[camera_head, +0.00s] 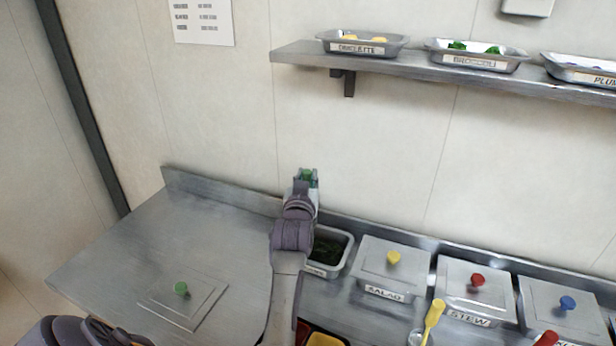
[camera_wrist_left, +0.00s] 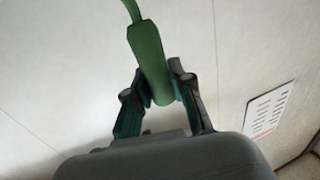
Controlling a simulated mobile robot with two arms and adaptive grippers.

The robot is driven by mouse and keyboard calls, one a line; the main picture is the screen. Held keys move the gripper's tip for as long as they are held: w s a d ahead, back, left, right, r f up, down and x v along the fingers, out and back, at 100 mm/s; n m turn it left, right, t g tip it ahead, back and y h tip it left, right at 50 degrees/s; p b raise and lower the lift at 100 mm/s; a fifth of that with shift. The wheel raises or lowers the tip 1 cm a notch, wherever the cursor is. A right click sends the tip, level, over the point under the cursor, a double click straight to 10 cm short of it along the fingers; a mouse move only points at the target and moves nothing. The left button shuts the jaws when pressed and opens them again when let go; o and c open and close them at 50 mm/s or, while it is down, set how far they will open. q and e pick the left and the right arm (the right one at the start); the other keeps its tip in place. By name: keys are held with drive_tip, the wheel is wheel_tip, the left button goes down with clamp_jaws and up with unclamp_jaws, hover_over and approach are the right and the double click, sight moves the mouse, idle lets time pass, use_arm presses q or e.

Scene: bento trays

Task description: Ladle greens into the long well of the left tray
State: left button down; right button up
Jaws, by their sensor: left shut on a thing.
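My left gripper (camera_head: 306,180) is raised in front of the wall, above the back of the counter. In the left wrist view its fingers (camera_wrist_left: 158,95) are shut on the green handle of the ladle (camera_wrist_left: 148,55). A thin green neck runs up out of that view, and the ladle's bowl is not visible. The open greens pan (camera_head: 347,262) stands in the counter just right of my left arm, with dark greens inside. My arm hides its left part. A red and yellow edge (camera_head: 325,339) shows at the bottom; I cannot tell which tray it is. My right gripper is not visible.
A lid with a green knob (camera_head: 181,290) lies on the left counter. Closed salad (camera_head: 390,270), stew (camera_head: 474,292) and blue-knobbed (camera_head: 566,303) pans stand to the right. A yellow-handled utensil (camera_head: 433,318) rises near them. A shelf (camera_head: 410,66) with labelled trays is above.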

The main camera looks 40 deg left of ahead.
use_arm(q)
wheel_tip(320, 180, down, 4)
drive_tip(key=b, duration=0.4)
drive_tip(key=shift+f, duration=0.2)
wheel_tip(320, 180, down, 6)
drive_tip(key=b, duration=0.3)
drive_tip(key=shift+f+b, duration=0.1)
drive_tip(key=shift+b, duration=0.2)
drive_tip(key=shift+f, duration=0.35)
drive_tip(key=shift+r, duration=0.15)
wheel_tip(320, 180, up, 10)
drive_tip(key=p, duration=0.9)
drive_tip(key=shift+p, duration=0.35)
